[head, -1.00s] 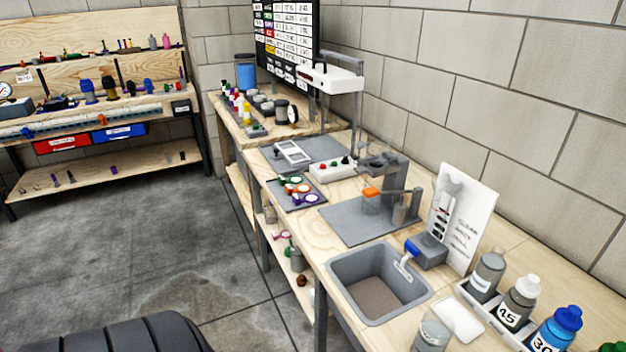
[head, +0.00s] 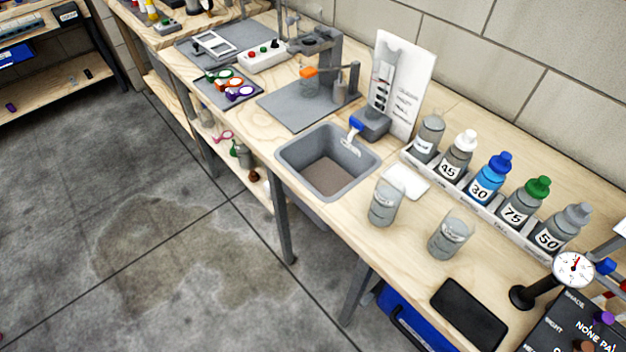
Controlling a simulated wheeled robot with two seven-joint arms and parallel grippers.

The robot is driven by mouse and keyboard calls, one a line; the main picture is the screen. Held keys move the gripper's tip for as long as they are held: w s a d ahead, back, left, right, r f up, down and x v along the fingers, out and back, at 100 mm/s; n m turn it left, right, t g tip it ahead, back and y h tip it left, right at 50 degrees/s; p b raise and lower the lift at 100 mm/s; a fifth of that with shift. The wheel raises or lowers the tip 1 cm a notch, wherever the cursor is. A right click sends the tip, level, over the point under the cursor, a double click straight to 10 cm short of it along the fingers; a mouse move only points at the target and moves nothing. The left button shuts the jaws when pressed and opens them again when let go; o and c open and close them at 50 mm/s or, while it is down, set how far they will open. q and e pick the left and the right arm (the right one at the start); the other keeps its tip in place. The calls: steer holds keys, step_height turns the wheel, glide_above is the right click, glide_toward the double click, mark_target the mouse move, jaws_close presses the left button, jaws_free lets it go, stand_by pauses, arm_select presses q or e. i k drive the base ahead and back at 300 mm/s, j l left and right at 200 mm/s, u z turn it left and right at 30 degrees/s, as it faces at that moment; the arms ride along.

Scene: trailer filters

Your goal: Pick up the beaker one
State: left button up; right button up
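Two clear grey beakers stand upright on the wooden bench in the head view. One beaker (head: 386,201) is just right of the sink, near the bench's front edge. The other beaker (head: 451,236) stands further right, nearer the black flat pad. Both have markings on their sides, too small to read, so I cannot tell which is beaker one. Neither of my grippers is in view.
A grey sink (head: 290,158) with a blue-handled tap is set in the bench. A rack (head: 497,216) of several capped bottles runs along the back. A white pad (head: 406,183), a black pad (head: 468,315) and a dial gauge (head: 573,268) lie around the beakers. Open floor lies left.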

mark_target(459, 224)
steer(key=l+z, duration=0.1)
steer(key=z, duration=0.25)
steer(key=i+z, duration=0.1)
steer(key=z, duration=0.2)
steer(key=l+z, duration=0.1)
steer(key=z, duration=0.25)
steer(key=j, duration=0.15)
steer(key=z, duration=0.05)
